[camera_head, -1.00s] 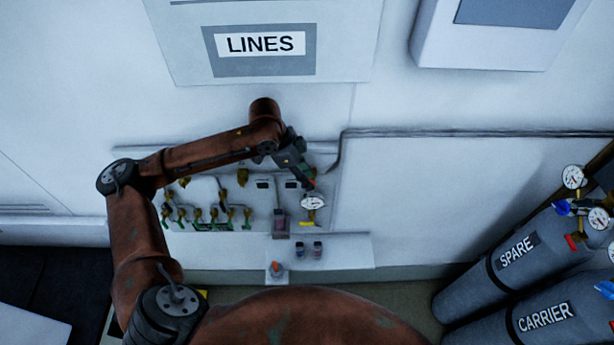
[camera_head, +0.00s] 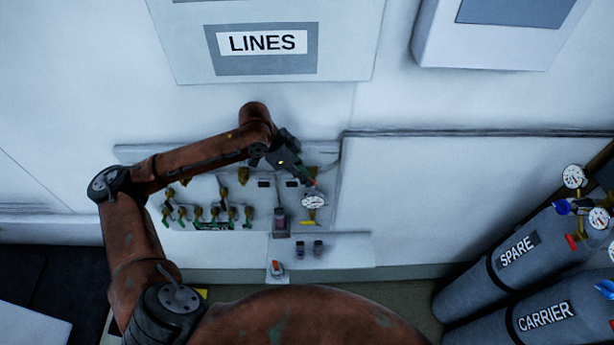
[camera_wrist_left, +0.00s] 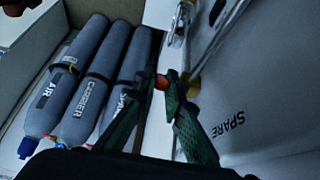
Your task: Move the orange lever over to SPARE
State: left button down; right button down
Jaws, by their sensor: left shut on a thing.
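The orange lever (camera_wrist_left: 161,82) shows as a small orange piece between the green fingertips of my left gripper (camera_wrist_left: 168,84) in the left wrist view. The fingers are shut on it, and they hide most of it. In the head view my left gripper (camera_head: 308,180) is at the valve panel (camera_head: 262,207), just above a round gauge. A SPARE label (camera_wrist_left: 228,124) is on the pale panel surface right of the fingers in the wrist view. My right gripper is not in view.
The white-faced gauge (camera_head: 313,201) is close below the gripper. Several brass valves (camera_head: 199,214) line the panel's left. Grey cylinders (camera_head: 520,255) stand at right.

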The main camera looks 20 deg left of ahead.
pick_arm(q)
jog(key=shift+r, duration=0.1)
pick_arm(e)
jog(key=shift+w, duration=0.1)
pick_arm(q)
jog(key=c, duration=2)
grip_release()
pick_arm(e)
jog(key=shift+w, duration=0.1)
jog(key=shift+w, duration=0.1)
pick_arm(q)
jog(key=v, duration=0.7)
jog(key=shift+a+r, duration=0.1)
jog(key=shift+a, duration=0.15)
